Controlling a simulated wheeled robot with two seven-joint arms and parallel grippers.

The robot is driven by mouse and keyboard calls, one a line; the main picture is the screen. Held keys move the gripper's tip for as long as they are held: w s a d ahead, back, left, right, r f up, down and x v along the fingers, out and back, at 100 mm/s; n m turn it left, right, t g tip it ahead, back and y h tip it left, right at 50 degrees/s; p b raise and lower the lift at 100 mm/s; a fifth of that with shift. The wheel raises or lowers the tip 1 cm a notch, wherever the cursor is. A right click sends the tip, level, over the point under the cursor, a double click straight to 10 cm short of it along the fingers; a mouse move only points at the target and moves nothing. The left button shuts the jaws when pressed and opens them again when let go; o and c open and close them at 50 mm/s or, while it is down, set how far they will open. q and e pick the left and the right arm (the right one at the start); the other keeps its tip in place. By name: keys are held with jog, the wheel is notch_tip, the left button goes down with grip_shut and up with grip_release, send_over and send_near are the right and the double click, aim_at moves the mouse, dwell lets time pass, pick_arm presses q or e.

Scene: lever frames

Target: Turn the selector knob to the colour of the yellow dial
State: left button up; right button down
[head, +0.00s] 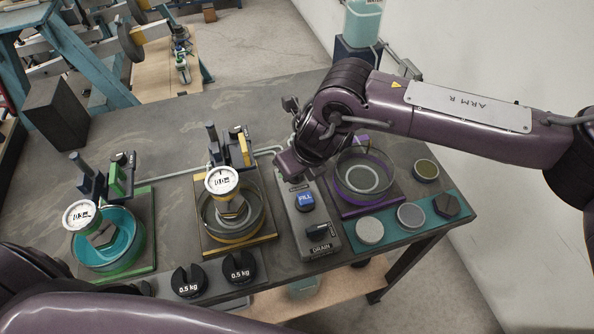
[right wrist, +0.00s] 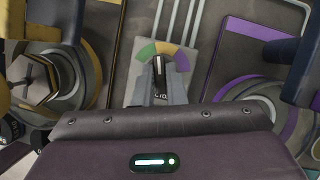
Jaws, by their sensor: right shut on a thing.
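The selector knob (head: 290,103) is mostly hidden by my right arm in the head view. In the right wrist view the dark selector knob (right wrist: 158,68) has a white line pointing up at a colour arc of green, yellow and purple. The line points near the green-yellow border; I cannot tell exactly which segment. My right gripper (right wrist: 158,92) is shut on the knob. The yellow dial (head: 222,180) is a round white gauge above a glass bowl on a yellow-edged base; its reading is too small to tell. My left gripper is out of view; only its arm shows at lower left.
A green-edged station (head: 150,235) with a blue-filled bowl stands left. A purple-edged station (head: 375,207) stands right. The grey panel (head: 328,238) carries a blue FILL button (head: 305,200) and a DRAIN control (head: 319,231). Two 0.5 kg weights (head: 188,281) sit at the front edge.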

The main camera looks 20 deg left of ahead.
jog(key=shift+a+m+t+h+b, duration=0.1)
jog(key=shift+m+t+h+b, duration=0.3)
jog(key=shift+m, duration=1.1)
jog(key=shift+r, duration=0.1)
jog(key=c, duration=1.5)
grip_release()
jog(key=b+v, duration=0.1)
jog(key=v, duration=0.6)
jog(key=shift+s+r+b, duration=0.25)
jog(key=shift+r+b, duration=0.05)
